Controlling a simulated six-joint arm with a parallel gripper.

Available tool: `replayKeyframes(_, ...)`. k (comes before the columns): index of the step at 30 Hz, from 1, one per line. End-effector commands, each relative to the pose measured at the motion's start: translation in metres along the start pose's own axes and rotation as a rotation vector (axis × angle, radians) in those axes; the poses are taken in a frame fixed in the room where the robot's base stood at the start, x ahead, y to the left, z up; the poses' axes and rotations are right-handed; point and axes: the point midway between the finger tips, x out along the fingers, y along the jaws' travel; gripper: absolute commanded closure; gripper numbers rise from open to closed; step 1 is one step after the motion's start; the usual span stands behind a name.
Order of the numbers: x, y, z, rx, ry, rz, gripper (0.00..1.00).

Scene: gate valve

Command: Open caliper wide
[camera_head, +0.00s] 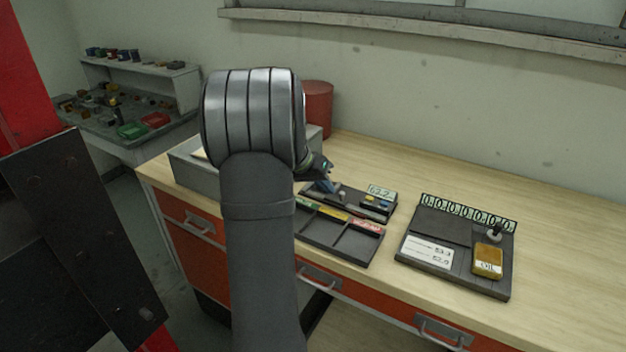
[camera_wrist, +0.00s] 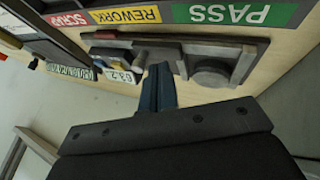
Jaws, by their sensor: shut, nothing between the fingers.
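The caliper (camera_head: 350,197) lies on the bench in a dark fixture. In the wrist view, the caliper (camera_wrist: 225,47) shows a long grey beam with jaw-like ends and a round grey piece (camera_wrist: 211,74) by its right end. A small numeric display (camera_wrist: 122,77) sits at its left part; it also shows in the head view (camera_head: 382,191). My gripper (camera_wrist: 160,72) is shut and empty, its blue fingertips at the middle of the caliper, left of the round piece. In the head view my gripper (camera_head: 325,184) is over the caliper's left part. Whether the tips touch it, I cannot tell.
A sorting tray (camera_head: 343,240) with green, yellow and red labels lies in front of the caliper. A dark board (camera_head: 460,238) with number windows and an ochre block (camera_head: 488,261) is to the right. A grey box (camera_head: 186,168) and a red cylinder (camera_head: 318,103) stand behind my arm.

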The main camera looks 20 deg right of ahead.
Motion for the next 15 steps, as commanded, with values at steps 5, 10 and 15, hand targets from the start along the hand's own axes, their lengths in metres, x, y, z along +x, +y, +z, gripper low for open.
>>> replayKeyframes(5, 0.0045, 0.0083, 0.0002, 0.001, 0.001, 0.000, 1.00)
replayKeyframes(10, 0.0049, 0.0088, 0.0003, 0.000, 0.000, 0.000, 1.00)
replayKeyframes(15, 0.0054, 0.0100, 0.0004, 0.001, 0.000, 0.000, 1.00)
